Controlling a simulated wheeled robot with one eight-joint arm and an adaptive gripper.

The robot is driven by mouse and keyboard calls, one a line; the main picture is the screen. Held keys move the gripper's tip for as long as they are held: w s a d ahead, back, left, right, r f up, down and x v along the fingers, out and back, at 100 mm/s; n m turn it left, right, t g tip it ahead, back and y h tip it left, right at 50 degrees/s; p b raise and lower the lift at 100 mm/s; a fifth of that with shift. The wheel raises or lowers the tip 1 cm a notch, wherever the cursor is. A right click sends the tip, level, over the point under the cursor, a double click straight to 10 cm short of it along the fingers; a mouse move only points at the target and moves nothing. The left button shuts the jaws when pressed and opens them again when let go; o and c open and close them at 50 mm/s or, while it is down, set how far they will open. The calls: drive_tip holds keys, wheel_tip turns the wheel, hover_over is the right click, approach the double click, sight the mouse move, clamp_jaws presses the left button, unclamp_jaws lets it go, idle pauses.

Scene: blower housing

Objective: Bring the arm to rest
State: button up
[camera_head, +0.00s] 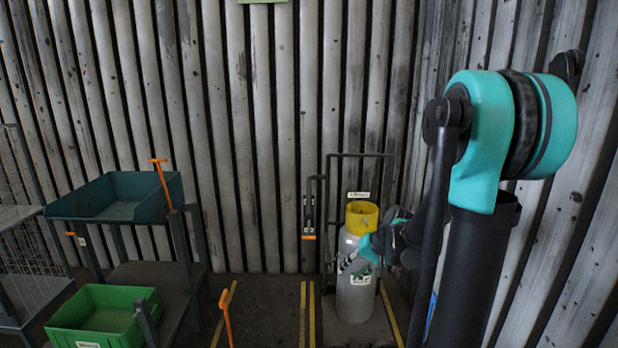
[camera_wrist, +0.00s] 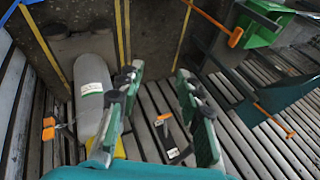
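My gripper (camera_head: 352,264) is in front of the grey gas cylinder with the yellow collar in the head view; its arm comes down from the right. In the wrist view my gripper (camera_wrist: 160,72) has its two green and black fingers spread apart, with nothing held between them. The cylinder (camera_head: 356,300) stands upright, partly hidden by the gripper and arm. It also shows in the wrist view (camera_wrist: 92,90), left of the fingers. I cannot tell the exact gap between gripper and cylinder.
A dark green tray (camera_head: 120,197) on a stand and a bright green bin (camera_head: 105,317) are at left. A black frame (camera_head: 328,178) surrounds the cylinder. A corrugated metal wall (camera_head: 270,120) closes the back.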

drive_tip(key=s+d+f+n+h, duration=0.1)
drive_tip(key=s+d+h, duration=0.1)
drive_tip(key=s, duration=0.7)
drive_tip(key=s+d+f+h, duration=0.2)
drive_tip(key=s+d+h, duration=0.1)
drive_tip(key=s, duration=0.6)
drive_tip(key=shift+s+d+f+n, duration=0.15)
drive_tip(key=shift+d+f+n, duration=0.1)
drive_tip(key=shift+d+n, duration=0.2)
